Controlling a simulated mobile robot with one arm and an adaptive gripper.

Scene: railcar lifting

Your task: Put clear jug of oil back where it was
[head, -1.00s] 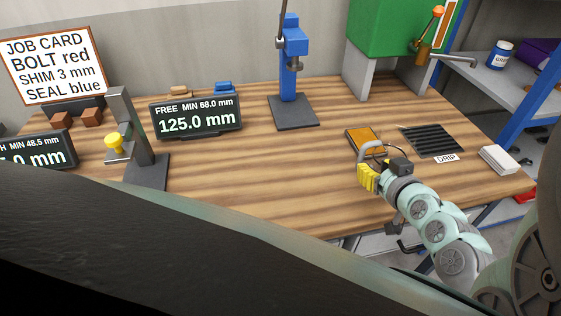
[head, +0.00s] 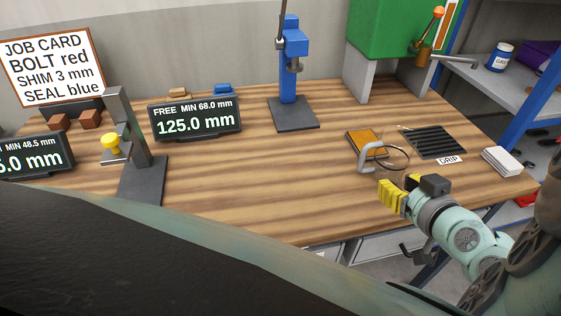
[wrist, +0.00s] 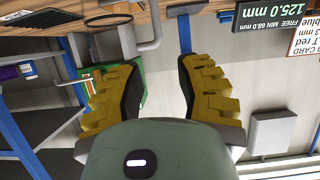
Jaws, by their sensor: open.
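The clear jug (head: 366,158) stands on the wooden workbench, with a grey handle on its left and a thin dark ring at its rim. Its see-through body is hard to make out. It is in front of the orange-topped block and left of the drip grate. In the wrist view its handle (wrist: 149,30) shows at the top, upside down. My gripper (head: 390,194) is at the bench's front edge, nearer than the jug and apart from it. Its yellow fingers (wrist: 157,65) are spread with nothing between them.
The drip grate (head: 434,142) and a white stack (head: 502,161) are on the right. The orange-topped block (head: 367,143) is behind the jug. A blue press (head: 290,70) stands at the back. The bench's middle is clear. A shelf (head: 490,80) is at the right.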

